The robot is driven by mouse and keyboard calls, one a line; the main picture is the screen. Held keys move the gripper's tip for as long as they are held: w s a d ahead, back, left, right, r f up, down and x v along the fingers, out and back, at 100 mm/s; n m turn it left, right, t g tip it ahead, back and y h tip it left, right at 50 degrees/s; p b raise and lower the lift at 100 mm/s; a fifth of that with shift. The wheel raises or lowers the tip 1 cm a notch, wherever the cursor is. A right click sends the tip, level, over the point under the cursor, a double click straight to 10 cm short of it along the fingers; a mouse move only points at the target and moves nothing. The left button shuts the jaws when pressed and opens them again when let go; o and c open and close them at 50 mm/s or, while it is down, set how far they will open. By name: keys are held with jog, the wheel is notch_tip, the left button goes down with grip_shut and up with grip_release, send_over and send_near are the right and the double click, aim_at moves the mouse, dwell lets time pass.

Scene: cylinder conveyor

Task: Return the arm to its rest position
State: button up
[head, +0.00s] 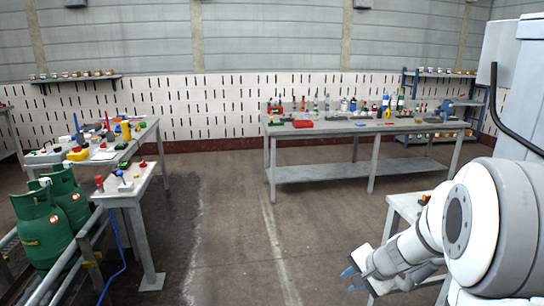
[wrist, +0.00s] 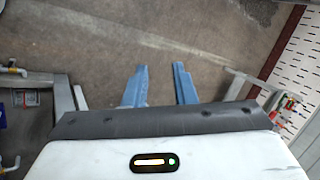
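My arm, white and grey, reaches in from the right edge of the head view and points down to the left. My gripper (head: 352,278) is at its end, low over the open floor. In the wrist view my gripper (wrist: 158,85) shows two blue fingers set apart, with only bare brown floor between them. It holds nothing.
A long grey table (head: 335,128) with many bottles and tools stands at the back. A small grey table (head: 405,207) stands beside my arm. At left are a cluttered workbench (head: 80,161), a small stand (head: 127,191) and green gas cylinders (head: 42,233). The middle floor is clear.

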jog(key=s+a+r+n+g+h+p, duration=0.1)
jog(key=s+r+n, duration=0.4)
jog(key=s, duration=0.5)
jog(key=s+a+r+n+g+h+p, duration=0.2)
jog(key=s+a+r+n+p, duration=0.3)
jog(key=s+r, duration=0.5)
jog(key=shift+s+r+n+h+p, duration=0.3)
jog(key=shift+s+h+p, duration=0.1)
jog(key=shift+s+p, duration=0.15)
jog(key=shift+s+d, duration=0.1)
